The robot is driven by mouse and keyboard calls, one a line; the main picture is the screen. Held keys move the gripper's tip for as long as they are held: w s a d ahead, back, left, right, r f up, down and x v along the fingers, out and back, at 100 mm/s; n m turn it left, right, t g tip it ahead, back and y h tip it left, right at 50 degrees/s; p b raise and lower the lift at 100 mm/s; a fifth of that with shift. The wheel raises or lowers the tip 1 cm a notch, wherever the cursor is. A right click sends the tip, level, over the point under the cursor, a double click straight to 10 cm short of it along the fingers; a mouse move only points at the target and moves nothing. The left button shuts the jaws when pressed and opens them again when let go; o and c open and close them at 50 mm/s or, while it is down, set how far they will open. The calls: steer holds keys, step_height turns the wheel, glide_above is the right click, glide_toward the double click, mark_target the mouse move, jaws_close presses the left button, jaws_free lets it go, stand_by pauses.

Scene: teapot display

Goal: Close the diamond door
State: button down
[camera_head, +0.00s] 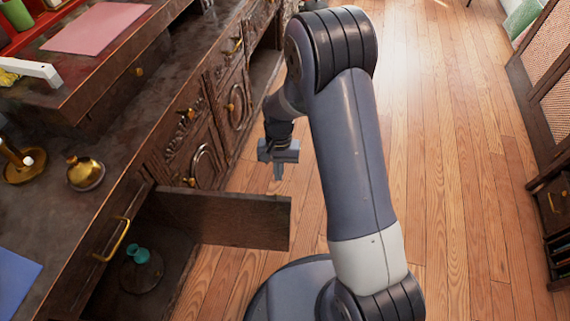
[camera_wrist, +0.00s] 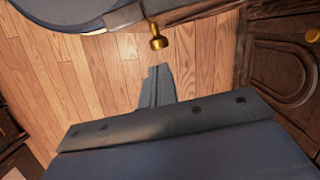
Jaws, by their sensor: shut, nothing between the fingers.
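A dark wooden door (camera_head: 240,220) stands swung open from the cabinet, sticking out over the floor. No diamond shows on the side I see, so I cannot tell for sure that it is the diamond door. My gripper (camera_head: 278,170) is shut and empty, fingers down, beyond the open door and apart from it in the head view. In the wrist view my shut fingers (camera_wrist: 157,75) point toward a gold knob (camera_wrist: 157,40), with a visible gap. The knob appears to be on the dark panel edge (camera_wrist: 125,16) at the top, likely the open door.
Carved closed doors (camera_head: 233,105) line the cabinet, left of my gripper. A teal pot (camera_head: 137,256) sits inside the open compartment. A gold pot (camera_head: 86,173) stands on the countertop. Wooden floor (camera_head: 450,150) is clear to the right, before another cabinet (camera_head: 553,205).

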steer(key=shift+s+a+f, duration=0.15)
steer(key=shift+s, duration=0.9)
steer(key=shift+s+a+f, duration=0.1)
steer(key=shift+s+a, duration=0.05)
steer(key=shift+s, duration=0.85)
